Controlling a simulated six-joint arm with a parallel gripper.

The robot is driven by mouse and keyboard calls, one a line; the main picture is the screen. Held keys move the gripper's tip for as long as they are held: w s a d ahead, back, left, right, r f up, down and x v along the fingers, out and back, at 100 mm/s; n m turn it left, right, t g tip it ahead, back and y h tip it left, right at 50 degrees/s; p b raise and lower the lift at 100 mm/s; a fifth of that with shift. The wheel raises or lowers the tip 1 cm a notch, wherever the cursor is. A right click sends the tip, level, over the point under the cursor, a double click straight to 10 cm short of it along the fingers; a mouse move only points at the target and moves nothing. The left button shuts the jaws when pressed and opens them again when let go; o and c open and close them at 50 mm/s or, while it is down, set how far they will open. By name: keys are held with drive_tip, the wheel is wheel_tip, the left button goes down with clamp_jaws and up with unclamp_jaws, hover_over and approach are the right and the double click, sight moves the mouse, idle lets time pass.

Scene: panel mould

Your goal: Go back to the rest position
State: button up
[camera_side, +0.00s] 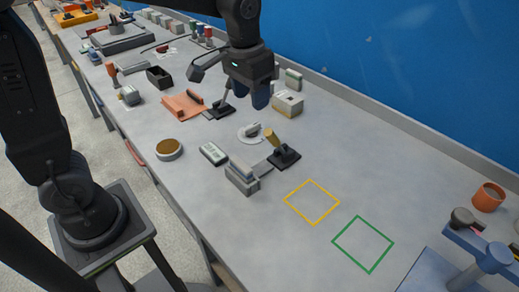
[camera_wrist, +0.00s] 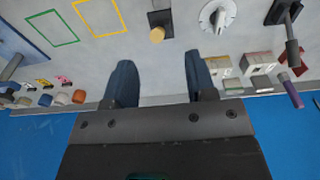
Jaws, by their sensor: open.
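My gripper (camera_side: 260,94) hangs above the far side of the grey workbench (camera_side: 340,150), near the blue wall. In the wrist view its two dark blue fingers (camera_wrist: 158,82) stand well apart with nothing between them. In the side view, the tool with a wooden knob on a black base (camera_side: 284,156) stands on the bench below and in front of the gripper, apart from it. A white disc with a grey handle (camera_side: 250,134) lies beside that tool. Both also show in the wrist view, the knob (camera_wrist: 157,34) and the white disc (camera_wrist: 216,17).
A yellow square outline (camera_side: 312,202) and a green square outline (camera_side: 362,244) are empty. A beige box (camera_side: 288,103) stands close to my gripper. A black-based tool with an upright handle (camera_side: 219,111) is to its left. An orange cup (camera_side: 488,197) and blue stand (camera_side: 478,258) are at right.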

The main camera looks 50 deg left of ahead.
drive_tip(key=s+a+r+t, duration=0.1)
drive_tip(key=s+a+t, duration=0.2)
drive_tip(key=s, duration=1.3)
drive_tip(key=shift+s+t, duration=0.2)
drive_tip(key=shift+t, duration=0.5)
